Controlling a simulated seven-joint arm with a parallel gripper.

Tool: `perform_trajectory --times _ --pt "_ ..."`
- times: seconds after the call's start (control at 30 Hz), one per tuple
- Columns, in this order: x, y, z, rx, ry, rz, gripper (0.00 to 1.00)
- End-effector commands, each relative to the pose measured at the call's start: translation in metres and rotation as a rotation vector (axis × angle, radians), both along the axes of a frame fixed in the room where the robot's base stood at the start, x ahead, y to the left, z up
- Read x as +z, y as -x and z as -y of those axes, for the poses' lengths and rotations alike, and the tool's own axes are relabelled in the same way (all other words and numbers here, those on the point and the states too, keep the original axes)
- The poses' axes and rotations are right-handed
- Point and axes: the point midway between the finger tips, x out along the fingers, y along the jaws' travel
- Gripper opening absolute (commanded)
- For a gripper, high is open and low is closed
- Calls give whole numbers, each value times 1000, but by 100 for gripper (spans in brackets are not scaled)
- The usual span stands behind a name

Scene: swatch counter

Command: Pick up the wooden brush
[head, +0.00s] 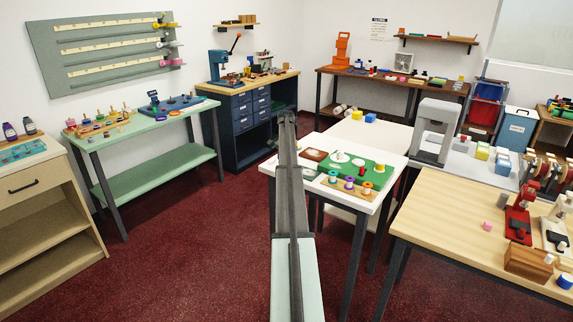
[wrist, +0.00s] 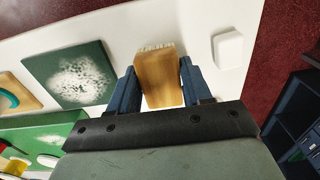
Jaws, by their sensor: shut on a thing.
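The wooden brush (wrist: 160,84), a tan block with pale bristles at its far end, is in the middle of the wrist view. My gripper (wrist: 158,72) is shut on it, with one blue finger along each side. White tabletop shows around the brush. I cannot tell whether the brush touches the table or is slightly above it. In the head view my arm reaches out to the white table's left side and hides that spot, so the brush does not show there.
A dark green square with white powder (wrist: 75,77) lies left of the brush, and a small white block (wrist: 228,49) lies to its right. A green mat (head: 352,169) with spools in front covers part of the white table (head: 328,142). The red floor lies beyond the table's edge.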

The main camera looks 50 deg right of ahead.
Motion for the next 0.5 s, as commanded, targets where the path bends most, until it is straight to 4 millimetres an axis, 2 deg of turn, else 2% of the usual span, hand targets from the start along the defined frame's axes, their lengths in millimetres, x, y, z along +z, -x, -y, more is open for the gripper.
perform_trajectory --times 0.27,0.5 --pt "3 0 0 0 0 0 18" --pt "24 0 0 0 0 0 18"
